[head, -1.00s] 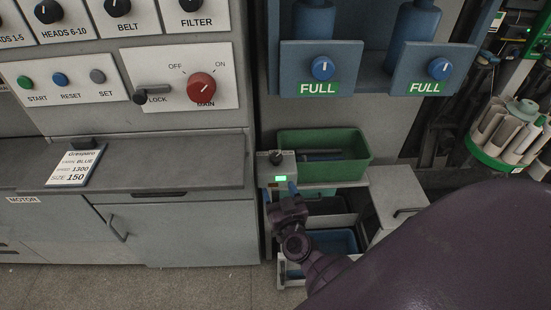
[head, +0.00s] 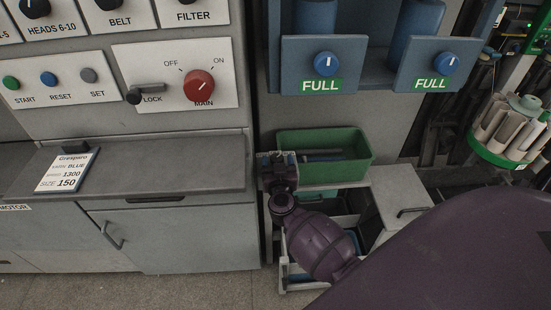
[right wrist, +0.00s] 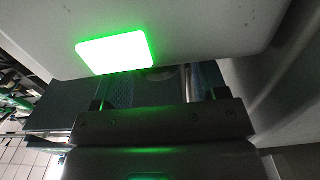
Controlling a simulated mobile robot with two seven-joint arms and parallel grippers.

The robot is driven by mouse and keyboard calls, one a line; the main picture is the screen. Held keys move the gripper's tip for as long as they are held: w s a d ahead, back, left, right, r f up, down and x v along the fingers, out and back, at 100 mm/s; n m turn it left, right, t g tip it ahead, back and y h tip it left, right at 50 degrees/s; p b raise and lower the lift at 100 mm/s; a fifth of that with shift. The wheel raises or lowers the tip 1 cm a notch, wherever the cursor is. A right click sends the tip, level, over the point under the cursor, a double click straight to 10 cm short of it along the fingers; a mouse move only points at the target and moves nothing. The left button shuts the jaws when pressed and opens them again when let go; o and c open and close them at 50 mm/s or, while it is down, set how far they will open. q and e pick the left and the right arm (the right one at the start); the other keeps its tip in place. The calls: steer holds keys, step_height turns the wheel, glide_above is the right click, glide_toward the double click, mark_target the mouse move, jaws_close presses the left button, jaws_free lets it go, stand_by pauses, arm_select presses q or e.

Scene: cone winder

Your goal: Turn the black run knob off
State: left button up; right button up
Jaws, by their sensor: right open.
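The small grey control box with the black run knob stands beside the green bin, but my right gripper (head: 284,162) covers most of it in the head view. The black run knob cannot be made out clearly there. In the right wrist view the box's pale face (right wrist: 210,25) and its lit green lamp (right wrist: 115,52) are close in front. The open fingers of my right gripper (right wrist: 165,88) reach under the box's edge in that picture. A dim rounded shape shows between them; I cannot tell if it is the knob or whether they touch it. My left gripper is out of view.
A green bin (head: 365,168) stands just right of the box. A grey counter (head: 150,165) with a label card (head: 66,170) is at the left. A red main knob (head: 199,85) is on the panel above. Blue units marked FULL (head: 320,86) hang above the bin.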

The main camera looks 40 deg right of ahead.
steer(key=shift+x, duration=0.75)
steer(key=shift+w+d, duration=0.1)
steer(key=shift+w, duration=0.1)
steer(key=shift+c, duration=0.6)
steer(key=c, duration=0.7)
steer(key=shift+c, duration=0.2)
